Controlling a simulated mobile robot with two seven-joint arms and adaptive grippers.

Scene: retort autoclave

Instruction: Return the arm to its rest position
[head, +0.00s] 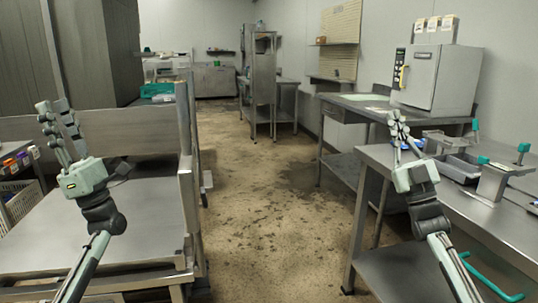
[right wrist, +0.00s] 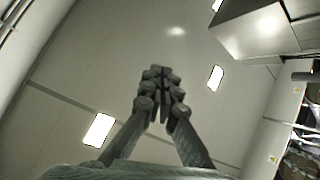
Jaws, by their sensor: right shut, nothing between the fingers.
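My left gripper (head: 56,122) is raised at the left of the head view, above the steel bench on that side. Its fingers stand apart with a gap between them, and nothing is in it. My right gripper (head: 399,120) is raised at the right, in front of the steel table and the grey box-shaped unit. In the right wrist view its fingers (right wrist: 160,72) come together at the tips and hold nothing. That view looks up at the ceiling and its lights. Both arms reach up from the bottom of the head view.
A steel table (head: 470,212) with trays and teal-handled fixtures stands close at the right. A grey autoclave-like unit (head: 435,80) sits on the bench behind. A steel bench (head: 100,235) is at the left. The floor aisle (head: 262,190) between is clear, with a steel rack (head: 262,85) farther back.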

